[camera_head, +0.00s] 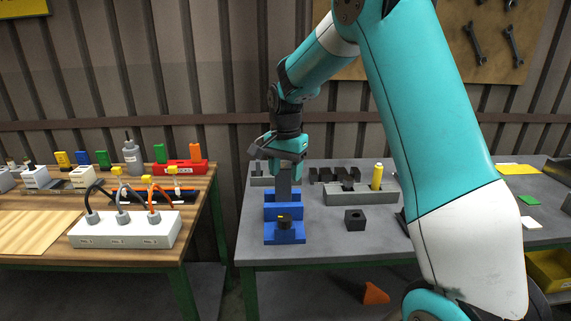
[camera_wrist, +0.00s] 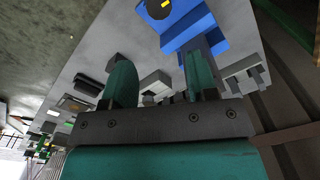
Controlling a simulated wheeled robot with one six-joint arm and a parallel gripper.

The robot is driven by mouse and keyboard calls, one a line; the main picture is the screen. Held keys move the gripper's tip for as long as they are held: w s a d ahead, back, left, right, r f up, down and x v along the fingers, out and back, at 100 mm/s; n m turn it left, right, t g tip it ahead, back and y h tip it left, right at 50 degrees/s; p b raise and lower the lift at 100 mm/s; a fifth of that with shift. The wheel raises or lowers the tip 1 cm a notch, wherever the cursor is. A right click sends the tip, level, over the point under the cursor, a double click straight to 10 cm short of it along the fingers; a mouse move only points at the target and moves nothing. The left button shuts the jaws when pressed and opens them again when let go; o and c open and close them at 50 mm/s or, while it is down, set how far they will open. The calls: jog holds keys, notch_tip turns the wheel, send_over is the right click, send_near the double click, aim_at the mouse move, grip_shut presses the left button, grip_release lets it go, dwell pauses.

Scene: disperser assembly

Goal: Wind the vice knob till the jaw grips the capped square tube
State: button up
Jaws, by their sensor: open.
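The blue vice (camera_head: 270,238) stands near the left front of the grey table, and it also fills the upper right of the wrist view (camera_wrist: 198,22). Its dark round knob (camera_head: 284,222) with a yellow mark faces the front; in the wrist view the knob (camera_wrist: 158,10) is at the top edge. The grey square tube (camera_head: 284,183) stands upright in the vice. Its top is hidden by my gripper, so I cannot see the cap. My gripper (camera_head: 284,165) is open above the vice, near the tube's top. In the wrist view its teal fingers are apart (camera_wrist: 158,75), with nothing visibly held.
A grey holder (camera_head: 345,198) with a yellow cylinder (camera_head: 377,176) stands right of the vice, with dark blocks behind. A small dark block (camera_head: 354,220) sits in front of it. A wooden table (camera_head: 110,258) at left holds a white cable block (camera_head: 125,232). The grey table's front is mostly clear.

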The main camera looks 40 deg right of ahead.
jog(key=shift+r, duration=1.35)
jog(key=shift+a, duration=0.1)
